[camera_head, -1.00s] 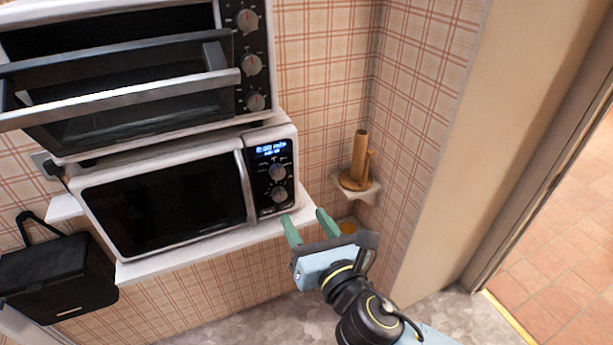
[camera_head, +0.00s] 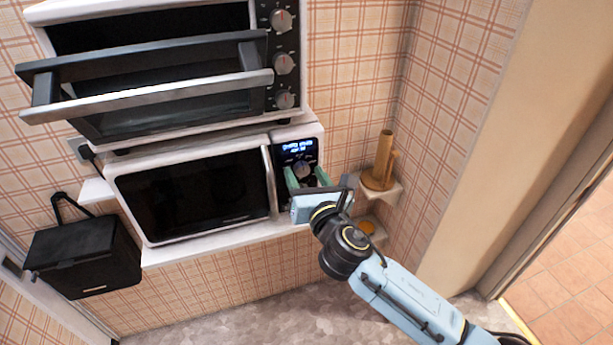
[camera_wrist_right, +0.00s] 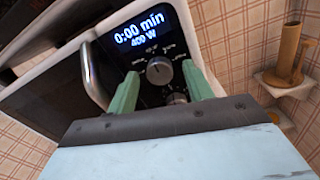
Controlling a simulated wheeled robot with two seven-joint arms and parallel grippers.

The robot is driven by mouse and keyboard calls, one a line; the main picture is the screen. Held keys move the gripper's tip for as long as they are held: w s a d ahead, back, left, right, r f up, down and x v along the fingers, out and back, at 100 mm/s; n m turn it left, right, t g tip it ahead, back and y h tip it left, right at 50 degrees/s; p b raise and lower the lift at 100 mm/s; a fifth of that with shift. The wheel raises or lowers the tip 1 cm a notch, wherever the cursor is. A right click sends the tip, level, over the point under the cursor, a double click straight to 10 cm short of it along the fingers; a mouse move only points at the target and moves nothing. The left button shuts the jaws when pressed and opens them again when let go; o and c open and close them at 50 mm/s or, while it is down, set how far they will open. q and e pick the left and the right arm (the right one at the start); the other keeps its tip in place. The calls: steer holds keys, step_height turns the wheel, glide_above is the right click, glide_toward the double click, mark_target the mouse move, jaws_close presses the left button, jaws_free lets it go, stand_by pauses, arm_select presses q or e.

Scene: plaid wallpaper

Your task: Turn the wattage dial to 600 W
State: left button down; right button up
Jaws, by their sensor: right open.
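The white microwave (camera_head: 196,192) has a black control panel on its right, and it also shows in the right wrist view (camera_wrist_right: 55,95). Its lit display (camera_wrist_right: 140,32) reads 0:00 min and 400 W. Below it is the upper dial (camera_wrist_right: 159,70), with small marks around it that are too blurred to read; it shows in the head view too (camera_head: 302,168). A lower dial (camera_wrist_right: 178,98) is partly hidden by my gripper. My right gripper (camera_head: 306,177) is open and empty, its green fingers to either side of the upper dial. I cannot tell whether they touch it. My left gripper is out of view.
A brown wooden holder (camera_head: 382,165) sits on a corner shelf to the right. A black bin (camera_head: 85,258) hangs at the left.

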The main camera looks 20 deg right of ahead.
steer(key=c, duration=1)
steer(key=shift+o, duration=0.2)
steer(key=shift+m, duration=0.3)
steer(key=m, duration=0.3)
steer(key=shift+m+p, duration=0.3)
steer(key=shift+m, duration=2.3)
steer(key=o, duration=1)
steer(key=shift+c, duration=0.2)
